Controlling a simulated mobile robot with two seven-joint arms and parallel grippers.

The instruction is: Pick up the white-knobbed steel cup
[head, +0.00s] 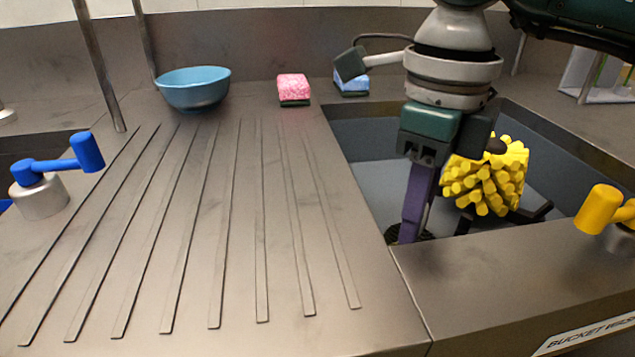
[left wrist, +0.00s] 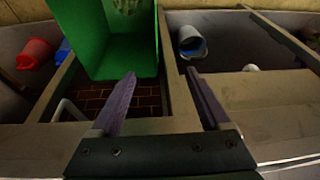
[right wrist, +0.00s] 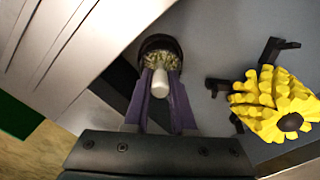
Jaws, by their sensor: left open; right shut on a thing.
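The white knob (right wrist: 160,84) of the steel cup sits between my right fingers in the right wrist view. The cup (right wrist: 151,53) is dark and round, with yellow-green bits inside. In the head view the cup (head: 418,234) is low in the right sink, mostly hidden by the sink's front edge and my fingers. My right gripper (head: 408,238) points down into the sink and is shut on the knob. I cannot tell whether the cup is lifted off the sink floor. My left gripper (left wrist: 165,85) is open and empty, away from the cup.
A yellow bristly thing (head: 485,178) with dark arms is in the sink, right of my right gripper. A yellow tap handle (head: 600,208) stands at the right. A blue bowl (head: 193,88) and pink sponge (head: 293,88) are at the back. The grooved drainboard (head: 240,250) is clear.

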